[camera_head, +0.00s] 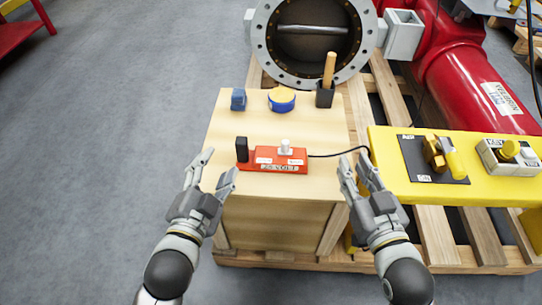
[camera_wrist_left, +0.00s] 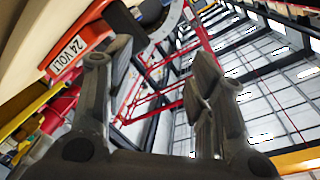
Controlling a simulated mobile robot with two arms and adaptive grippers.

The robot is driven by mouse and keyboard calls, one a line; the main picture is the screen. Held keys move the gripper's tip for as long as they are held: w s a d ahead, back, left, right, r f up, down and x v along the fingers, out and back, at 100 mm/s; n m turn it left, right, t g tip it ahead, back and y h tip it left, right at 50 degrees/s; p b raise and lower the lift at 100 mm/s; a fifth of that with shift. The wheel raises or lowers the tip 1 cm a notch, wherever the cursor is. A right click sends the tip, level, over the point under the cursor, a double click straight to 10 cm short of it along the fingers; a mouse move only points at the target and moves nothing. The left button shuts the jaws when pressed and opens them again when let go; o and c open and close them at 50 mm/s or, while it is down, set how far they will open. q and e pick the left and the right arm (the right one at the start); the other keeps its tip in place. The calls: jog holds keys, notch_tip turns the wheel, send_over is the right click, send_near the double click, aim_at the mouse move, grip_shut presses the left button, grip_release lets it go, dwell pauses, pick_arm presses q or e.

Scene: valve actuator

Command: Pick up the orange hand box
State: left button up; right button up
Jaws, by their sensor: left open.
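The orange hand box (camera_head: 278,160) lies on top of a wooden crate (camera_head: 235,125), with a black upright block (camera_head: 242,149) at its left end and a white knob on top. Its front carries a "24 VOLT" label, and a black cable leaves its right end. My left gripper (camera_head: 219,163) is open and empty, just left of and in front of the box. In the left wrist view the orange box (camera_wrist_left: 82,38) shows at upper left, beyond one finger of my left gripper (camera_wrist_left: 152,72). My right gripper (camera_head: 356,163) is open and empty, right of the crate.
A blue block (camera_head: 238,99), a blue-and-yellow round item (camera_head: 282,99) and a black holder (camera_head: 325,97) with a wooden handle stand farther back on the crate. A yellow bench (camera_head: 395,184) is at right. A large flanged valve (camera_head: 258,45) stands behind.

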aim_at(240, 145)
pick_arm(q)
jog(key=s+d+f+m+t+y, duration=0.1)
jog(key=d+m, duration=0.1)
jog(key=m, duration=1.1)
jog(key=d+m+y, duration=0.1)
jog(key=d+m, duration=0.1)
jog(key=m, duration=1)
jog(key=shift+w+f, duration=0.15)
jog(key=shift+w, duration=2.65)
jog(key=shift+w+f, duration=0.15)
jog(key=shift+w, duration=2.6)
grip_shut()
